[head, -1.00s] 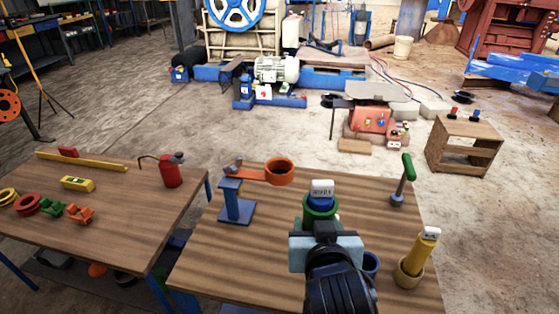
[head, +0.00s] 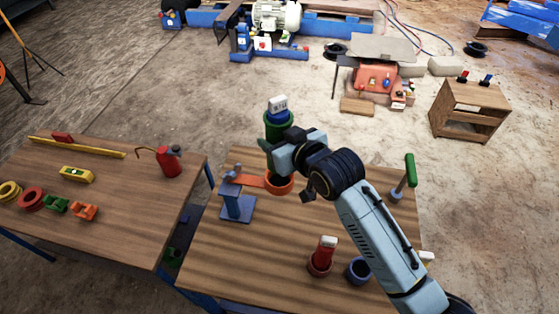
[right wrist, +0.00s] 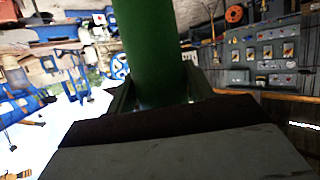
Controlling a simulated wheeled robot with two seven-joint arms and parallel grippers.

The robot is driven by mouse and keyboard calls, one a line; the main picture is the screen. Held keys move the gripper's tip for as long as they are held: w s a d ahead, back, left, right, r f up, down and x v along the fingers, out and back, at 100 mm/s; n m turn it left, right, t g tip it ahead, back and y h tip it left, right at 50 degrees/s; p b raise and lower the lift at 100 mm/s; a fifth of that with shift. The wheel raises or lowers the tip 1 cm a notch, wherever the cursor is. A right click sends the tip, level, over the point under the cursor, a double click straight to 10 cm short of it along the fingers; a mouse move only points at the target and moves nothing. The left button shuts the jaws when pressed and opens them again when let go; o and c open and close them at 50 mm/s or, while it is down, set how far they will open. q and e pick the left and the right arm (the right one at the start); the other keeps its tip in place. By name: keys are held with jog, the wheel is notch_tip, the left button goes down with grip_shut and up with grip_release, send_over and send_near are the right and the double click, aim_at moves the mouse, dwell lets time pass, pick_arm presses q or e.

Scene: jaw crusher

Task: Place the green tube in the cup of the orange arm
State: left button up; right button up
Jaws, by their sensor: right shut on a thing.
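In the right wrist view, the tube (right wrist: 150,50) stands between the fingers. The orange arm (head: 250,180) reaches right from a blue stand (head: 236,208) and ends in an orange cup (head: 279,187). In the head view, the tube and gripper appear just above the cup. The gripper covers part of the tube's lower end and part of the cup's far side, so the exact gap is unclear. My left gripper is out of view.
On the same table (head: 240,265) stand a red tube (head: 326,246) in a red holder, an empty blue holder (head: 358,270) and a green-handled tool (head: 409,172). A left table (head: 120,215) holds an oil can (head: 169,162) and small parts.

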jog(key=shift+w+r, duration=0.4)
jog(key=shift+w, duration=0.25)
notch_tip(320, 180, down, 10)
jog(key=shift+r+b, duration=0.15)
jog(key=shift+b, duration=0.7)
jog(key=shift+f, duration=0.2)
jog(key=o, duration=1.1)
jog(key=shift+f, duration=0.1)
jog(key=shift+o, duration=0.2)
jog(key=shift+s+d+r, duration=0.2)
jog(key=shift+r, duration=0.05)
jog(key=p+v, duration=0.2)
jog(key=v, duration=0.9)
jog(key=shift+d+r, duration=0.15)
jog(key=shift+d, duration=0.1)
jog(key=shift+s, duration=0.2)
